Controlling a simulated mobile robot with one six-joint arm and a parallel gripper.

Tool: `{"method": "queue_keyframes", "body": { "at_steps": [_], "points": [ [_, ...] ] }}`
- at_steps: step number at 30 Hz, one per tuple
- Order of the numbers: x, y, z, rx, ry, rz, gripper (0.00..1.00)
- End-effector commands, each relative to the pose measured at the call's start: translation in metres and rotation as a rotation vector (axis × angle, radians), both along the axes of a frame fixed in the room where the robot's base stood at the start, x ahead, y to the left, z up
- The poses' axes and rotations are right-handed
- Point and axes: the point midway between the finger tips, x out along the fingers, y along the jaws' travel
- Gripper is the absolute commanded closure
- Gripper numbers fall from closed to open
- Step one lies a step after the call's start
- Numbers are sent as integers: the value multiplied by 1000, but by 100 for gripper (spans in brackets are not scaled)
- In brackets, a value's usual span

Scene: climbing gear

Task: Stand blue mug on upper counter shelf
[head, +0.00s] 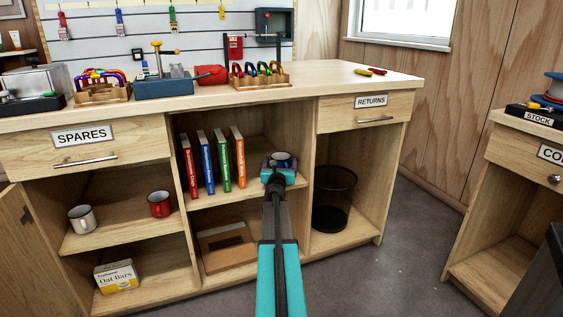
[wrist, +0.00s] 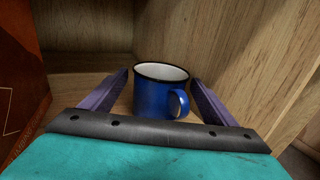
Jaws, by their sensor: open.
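The blue mug (wrist: 157,97) stands upright on the upper counter shelf (head: 222,198), in the middle bay, with its dark rim up and its handle toward the right front. In the head view the mug (head: 283,158) shows just beyond my gripper (head: 280,165), partly hidden by it. In the wrist view my gripper (wrist: 160,80) is open, with one purple finger on each side of the mug. The fingers appear apart from the mug, though contact low down is hidden. The mug's base is partly hidden behind the gripper body.
Several upright books (head: 213,162) stand left of the mug. The bay's wooden side wall (wrist: 220,45) is close on its right. A cardboard box (head: 227,247) lies below. The left bay holds a white mug (head: 83,219) and a red mug (head: 159,204); a black bin (head: 333,198) stands right.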

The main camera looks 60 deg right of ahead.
Motion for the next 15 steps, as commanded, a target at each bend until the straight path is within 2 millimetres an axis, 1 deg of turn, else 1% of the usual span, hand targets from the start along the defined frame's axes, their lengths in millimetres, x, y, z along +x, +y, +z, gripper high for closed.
{"method": "queue_keyframes", "body": {
  "at_steps": [1, 15],
  "points": [
    [-3, 6, 0, 0, 0, 0, 19],
    [-24, 45, 0, 0, 1, 0, 19]
  ]
}}
